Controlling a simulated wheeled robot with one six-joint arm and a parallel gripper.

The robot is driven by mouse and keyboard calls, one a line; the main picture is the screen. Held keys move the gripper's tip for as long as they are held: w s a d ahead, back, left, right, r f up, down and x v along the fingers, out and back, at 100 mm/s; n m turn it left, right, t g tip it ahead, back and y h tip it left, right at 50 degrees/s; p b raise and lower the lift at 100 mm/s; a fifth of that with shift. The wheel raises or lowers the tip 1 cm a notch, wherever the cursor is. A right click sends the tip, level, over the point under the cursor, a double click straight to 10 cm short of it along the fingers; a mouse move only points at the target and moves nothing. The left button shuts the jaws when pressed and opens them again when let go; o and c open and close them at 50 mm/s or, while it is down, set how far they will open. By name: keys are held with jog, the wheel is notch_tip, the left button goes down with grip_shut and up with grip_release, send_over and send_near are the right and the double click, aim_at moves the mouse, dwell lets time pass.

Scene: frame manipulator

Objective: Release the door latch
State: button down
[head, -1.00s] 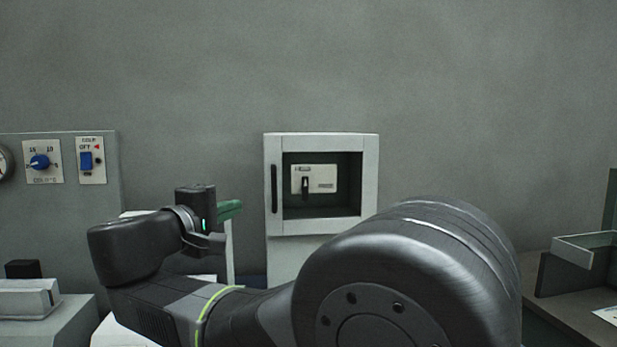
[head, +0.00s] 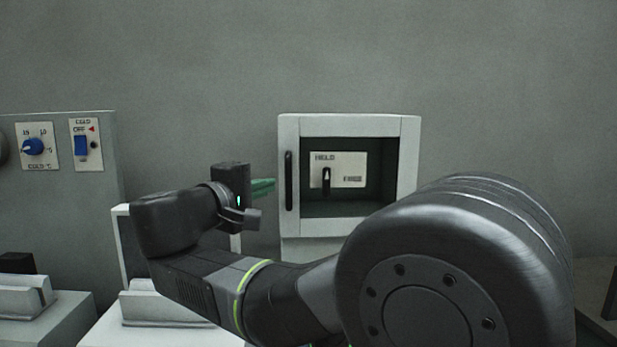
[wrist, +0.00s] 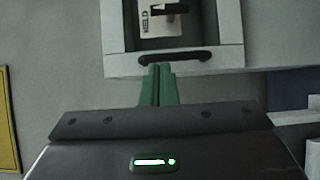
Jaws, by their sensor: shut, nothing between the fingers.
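A white-framed cabinet (head: 410,170) stands against the grey wall, with a dark recess in its front. Inside is a pale plate marked HELD and FREE, bearing a small black latch lever (head: 326,177) that stands upright. My gripper (head: 272,187) has green fingers, shut and empty. It is left of the handle in the head view, with its fingertips just short of the handle in the wrist view (wrist: 158,68).
A grey panel at left carries a blue dial (head: 33,146) and a blue switch (head: 81,146). A white open-fronted box (head: 122,265) stands behind my arm. My arm hides the area below the cabinet. The wall above is bare.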

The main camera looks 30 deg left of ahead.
jog(key=p, duration=0.2)
send_near(326, 180)
jog(key=w+a+r, duration=0.1)
jog(key=w+a, duration=0.3)
jog(key=w+d, duration=0.2)
jog(key=w, duration=0.1)
jog(key=shift+d+r+p, duration=0.15)
jog(key=shift+p, duration=0.2)
